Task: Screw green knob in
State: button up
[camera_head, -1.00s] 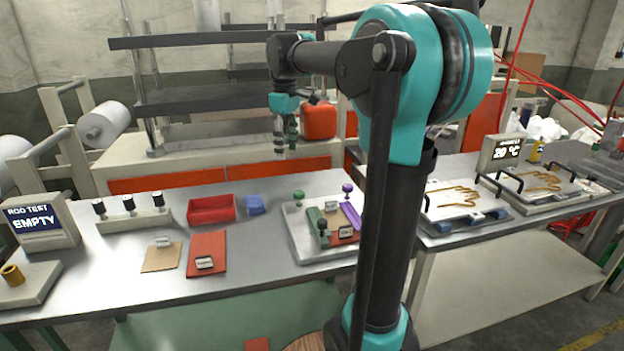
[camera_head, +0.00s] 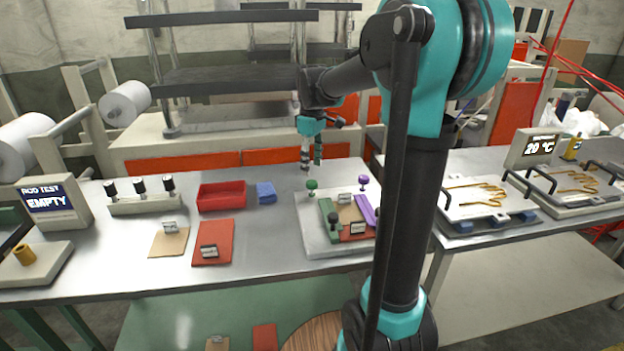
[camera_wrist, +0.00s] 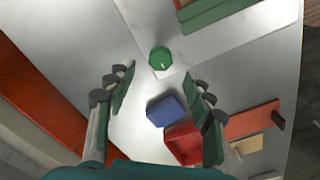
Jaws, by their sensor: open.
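The green knob (camera_head: 312,185) stands at the back left corner of a light grey base plate (camera_head: 312,232) on the metal table. In the wrist view the green knob (camera_wrist: 160,59) shows from above, ahead of the fingertips and roughly centred between them. My gripper (camera_head: 311,160) hangs just above and behind the knob in the head view. In the wrist view my gripper (camera_wrist: 160,92) has its two fingers spread wide with nothing between them. The fingers are apart from the knob. A green bar (camera_head: 329,217) lies on the plate near the knob.
A purple knob (camera_head: 363,182) and purple bar (camera_head: 365,210) are on the same plate. A blue block (camera_head: 266,192) and red bin (camera_head: 221,196) stand left of it. A rod test display (camera_head: 50,200) reads EMPTY.

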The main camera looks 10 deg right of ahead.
aim_at(312, 182)
notch_tip(312, 182, down, 6)
jog(key=shift+r, duration=0.15)
jog(key=shift+c, duration=0.2)
jog(key=c, duration=1.1)
jog(key=shift+c, duration=0.2)
